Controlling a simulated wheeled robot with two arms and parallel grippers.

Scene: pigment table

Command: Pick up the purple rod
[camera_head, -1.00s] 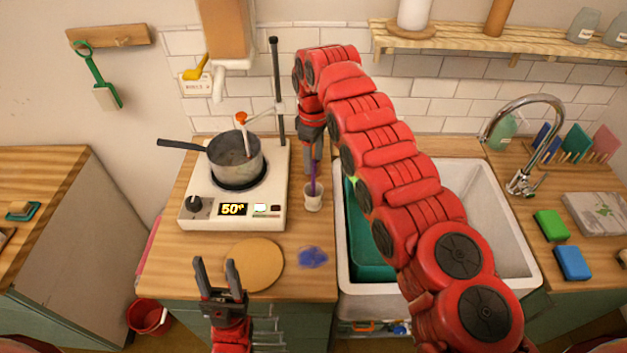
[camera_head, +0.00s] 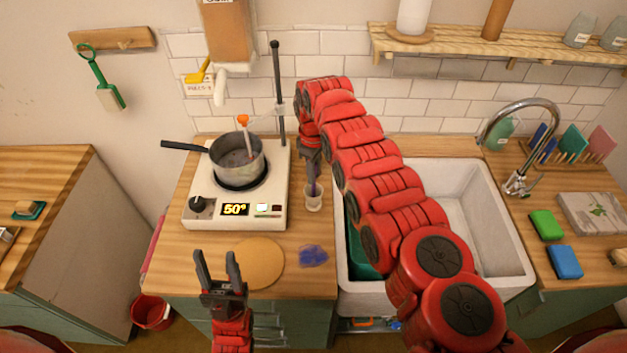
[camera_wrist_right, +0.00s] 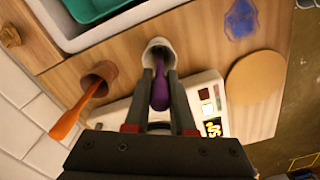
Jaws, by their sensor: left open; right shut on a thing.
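The purple rod (camera_wrist_right: 160,88) stands in a small white cup (camera_head: 313,197) on the wooden counter, right of the hot plate. My right gripper (camera_head: 313,178) points down over the cup and is shut on the rod. In the right wrist view the rod lies between its two fingers (camera_wrist_right: 160,85), with its lower end inside the cup (camera_wrist_right: 158,50). In the head view the fingers mostly hide the rod. My left gripper (camera_head: 218,268) is open and empty above the front of the counter, by the round wooden board.
A hot plate (camera_head: 215,212) bears a saucepan (camera_head: 237,160). A round wooden board (camera_head: 262,265) and a blue pigment patch (camera_head: 313,255) lie in front. A sink (camera_head: 475,215) is at right. In the wrist view, a brown cup (camera_wrist_right: 101,72) holds an orange tool (camera_wrist_right: 75,115).

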